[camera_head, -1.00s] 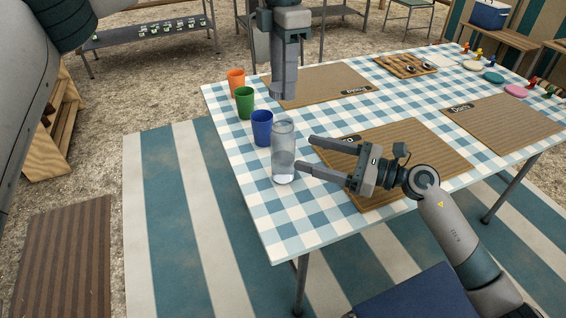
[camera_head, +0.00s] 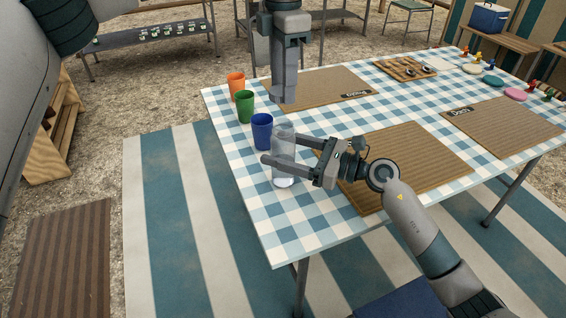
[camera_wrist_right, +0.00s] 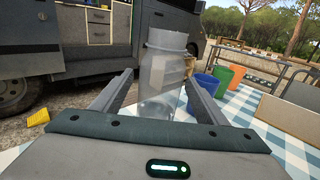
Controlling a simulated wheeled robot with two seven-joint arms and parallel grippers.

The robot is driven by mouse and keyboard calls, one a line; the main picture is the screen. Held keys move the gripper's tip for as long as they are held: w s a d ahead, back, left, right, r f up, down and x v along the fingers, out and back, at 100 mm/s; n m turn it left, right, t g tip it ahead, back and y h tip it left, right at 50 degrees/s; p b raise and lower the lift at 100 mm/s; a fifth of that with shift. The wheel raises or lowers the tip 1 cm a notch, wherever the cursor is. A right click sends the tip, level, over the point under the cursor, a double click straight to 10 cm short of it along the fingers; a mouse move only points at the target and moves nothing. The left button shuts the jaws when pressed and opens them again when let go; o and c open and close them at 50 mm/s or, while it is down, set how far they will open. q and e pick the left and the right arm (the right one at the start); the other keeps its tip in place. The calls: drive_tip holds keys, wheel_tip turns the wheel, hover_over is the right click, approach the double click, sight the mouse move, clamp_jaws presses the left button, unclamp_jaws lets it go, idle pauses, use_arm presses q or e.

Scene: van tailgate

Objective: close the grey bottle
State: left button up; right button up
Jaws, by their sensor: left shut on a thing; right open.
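The grey bottle (camera_head: 283,181) is see-through and stands upright on the checked table near its left edge. It also shows in the right wrist view (camera_wrist_right: 160,78), between the fingers. My right gripper (camera_head: 282,149) is open, with one finger on either side of the bottle; I cannot tell whether they touch it. My left gripper (camera_head: 288,101) points down, above and behind the bottle in the head view. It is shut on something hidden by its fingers. No separate lid is clearly visible.
A blue cup (camera_head: 262,132), a green cup (camera_head: 244,106) and an orange cup (camera_head: 236,82) line the table's left edge behind the bottle. Brown mats (camera_head: 425,160) lie to the right. The checked table (camera_head: 285,230) is clear in front of the bottle.

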drive_tip(key=shift+x, duration=1.9)
drive_tip(key=c, duration=1.6)
use_arm(q)
drive_tip(key=shift+w+d+f, duration=0.1)
drive_tip(key=shift+d+f, duration=0.05)
drive_tip(key=shift+f, duration=2.35)
drive_tip(key=shift+f, duration=0.15)
drive_tip(key=shift+f, duration=0.75)
drive_tip(key=shift+f, duration=0.55)
use_arm(e)
clamp_jaws()
